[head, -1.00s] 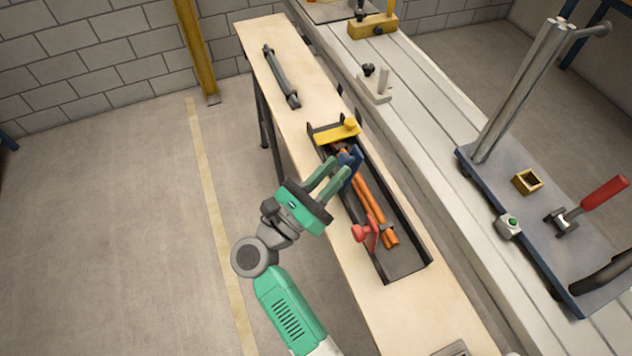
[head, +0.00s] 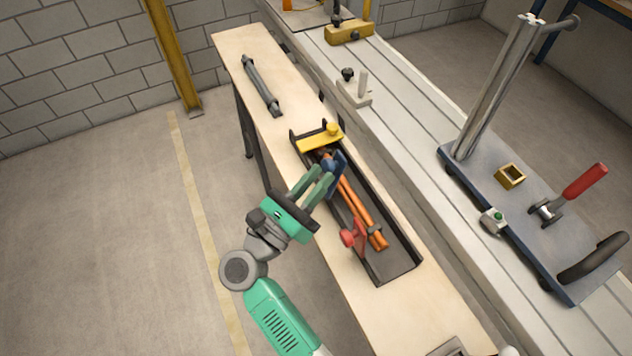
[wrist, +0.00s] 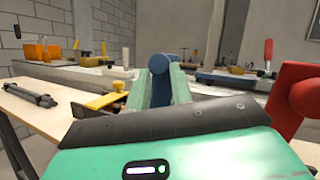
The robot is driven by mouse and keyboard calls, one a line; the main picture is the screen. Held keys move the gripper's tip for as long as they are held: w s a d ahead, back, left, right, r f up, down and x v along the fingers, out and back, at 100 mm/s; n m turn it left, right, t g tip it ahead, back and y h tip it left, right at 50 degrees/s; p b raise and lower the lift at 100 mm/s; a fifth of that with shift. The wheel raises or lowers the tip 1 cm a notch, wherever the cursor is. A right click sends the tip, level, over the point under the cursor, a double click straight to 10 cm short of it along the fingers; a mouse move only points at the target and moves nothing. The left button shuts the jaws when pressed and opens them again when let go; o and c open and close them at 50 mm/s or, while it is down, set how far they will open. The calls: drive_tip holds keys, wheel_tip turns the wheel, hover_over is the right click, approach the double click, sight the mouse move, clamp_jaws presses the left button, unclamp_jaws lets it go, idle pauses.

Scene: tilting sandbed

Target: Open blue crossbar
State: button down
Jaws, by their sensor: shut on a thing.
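The blue crossbar (head: 333,172) lies across the upper part of two orange bars (head: 362,212) in a dark tray (head: 404,264) on the wooden bench. My gripper (head: 324,180) reaches in from the left and is shut on the blue crossbar. In the wrist view a rounded blue end (wrist: 159,64) stands between the green fingers (wrist: 160,88). The fingers hide part of the crossbar, so its full shape cannot be told.
A red knob (head: 350,237) sits beside the orange bars, close right in the wrist view (wrist: 296,98). A yellow clamp (head: 320,139) spans the tray's far end. A grey bar (head: 262,86) lies farther up the bench. The floor left of the bench is clear.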

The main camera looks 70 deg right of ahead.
drive_tip(key=shift+d+f, duration=0.15)
drive_tip(key=shift+f, duration=0.2)
drive_tip(key=c, duration=1.5)
unclamp_jaws()
drive_tip(key=shift+w, duration=0.1)
drive_tip(key=o, duration=0.4)
drive_tip(key=shift+w+d+r, duration=0.1)
drive_tip(key=shift+d+r, duration=0.15)
drive_tip(key=shift+d, duration=0.1)
drive_tip(key=v, duration=0.8)
drive_tip(key=shift+a+p, duration=0.15)
drive_tip(key=shift+p, duration=0.2)
